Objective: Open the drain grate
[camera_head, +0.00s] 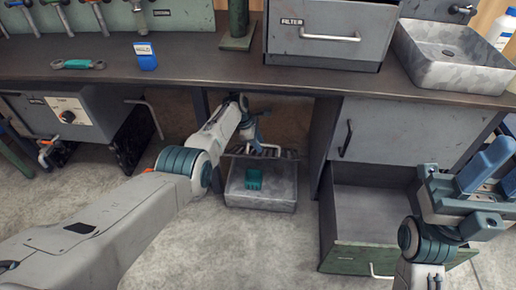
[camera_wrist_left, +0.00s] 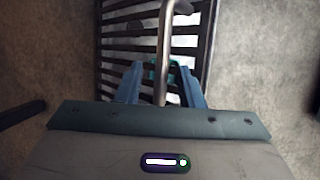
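The drain grate (camera_head: 287,154) is a dark slatted panel at the back of a grey drain box (camera_head: 262,199) under the counter. A teal block (camera_head: 254,179) shows in the box, in front of the grate. In the left wrist view the dark slats of the grate (camera_wrist_left: 205,45) lie below a metal bar handle (camera_wrist_left: 166,40). My left gripper (camera_wrist_left: 161,85) is open, its blue fingers on either side of the handle with gaps visible. It also shows at the grate in the head view (camera_head: 258,136). My right gripper (camera_head: 499,176) is empty and appears open at the right edge, partly cut off.
The counter (camera_head: 190,68) overhangs the box. An open drawer (camera_head: 368,217) with a green front stands to the right. Bare floor (camera_head: 262,245) lies in front of the box.

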